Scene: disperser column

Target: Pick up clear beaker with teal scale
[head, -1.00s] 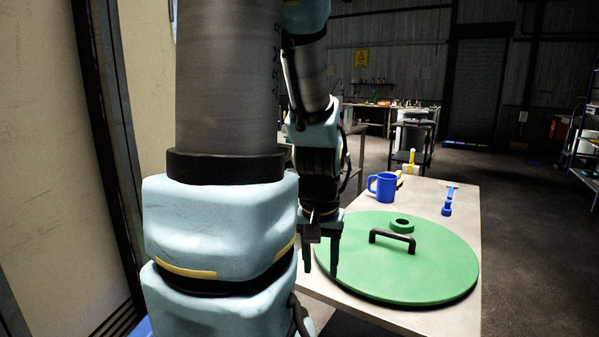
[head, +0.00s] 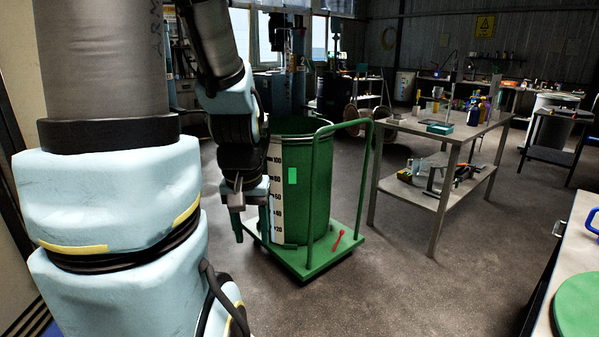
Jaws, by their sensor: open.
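I cannot make out the clear beaker with teal scale for certain; small items on the metal table (head: 410,124) are too small and dim to tell apart. My gripper (head: 246,218) hangs fingers-down at the left of the middle, in front of a large green drum. It is open, with nothing visible between its fingers. My arm hides part of the drum's left side.
The green drum (head: 320,190), with a white number scale, stands on a green trolley (head: 308,262) with a tall handle. A red tool (head: 338,240) lies on the trolley. Another table edge (head: 572,235) with a green lid (head: 578,300) is at right. The floor between is clear.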

